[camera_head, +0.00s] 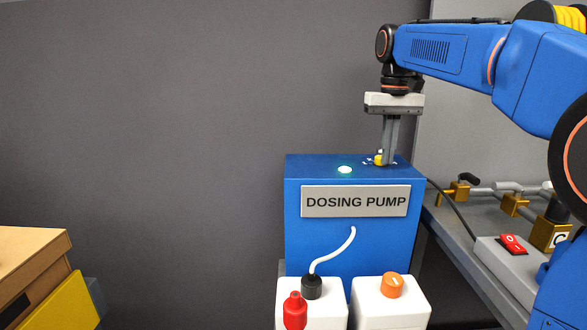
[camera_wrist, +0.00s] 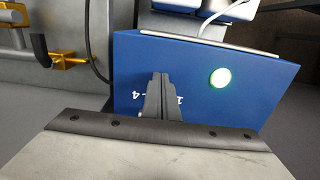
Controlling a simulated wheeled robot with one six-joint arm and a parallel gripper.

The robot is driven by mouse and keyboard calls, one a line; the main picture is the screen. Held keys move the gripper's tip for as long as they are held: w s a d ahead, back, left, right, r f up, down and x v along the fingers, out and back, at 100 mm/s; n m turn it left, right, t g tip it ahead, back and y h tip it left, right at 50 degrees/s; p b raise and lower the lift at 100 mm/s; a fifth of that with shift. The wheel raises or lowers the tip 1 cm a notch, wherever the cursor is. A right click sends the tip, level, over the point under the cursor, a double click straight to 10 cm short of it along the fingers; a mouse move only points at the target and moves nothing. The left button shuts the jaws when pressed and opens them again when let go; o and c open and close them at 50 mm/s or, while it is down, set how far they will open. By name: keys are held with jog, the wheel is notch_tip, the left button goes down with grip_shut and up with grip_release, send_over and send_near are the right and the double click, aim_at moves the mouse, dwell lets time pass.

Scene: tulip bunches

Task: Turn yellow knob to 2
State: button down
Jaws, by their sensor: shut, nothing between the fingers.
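The yellow knob (camera_head: 378,160) sits on the top face of the blue dosing pump (camera_head: 355,255), toward its right side, with small white marks around it. My gripper (camera_head: 388,160) points straight down at the knob, its fingers shut together and close beside or over it. I cannot tell if they touch. In the wrist view my gripper (camera_wrist: 161,76) hides the knob, and only a few white digits show next to the fingers. The knob's setting cannot be read.
A lit green lamp (camera_head: 344,170) is on the pump top, left of the knob. White containers (camera_head: 312,300) with black and orange caps stand in front. Brass-coloured valves (camera_head: 515,204) and a red switch (camera_head: 513,244) are at the right. A cardboard box (camera_head: 30,260) is far left.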

jog(key=shift+s+r, duration=0.1)
jog(key=shift+s, duration=0.05)
notch_tip(320, 180, up, 6)
jog(key=shift+f, duration=0.1)
dwell(0.5)
jog(key=shift+s, duration=0.1)
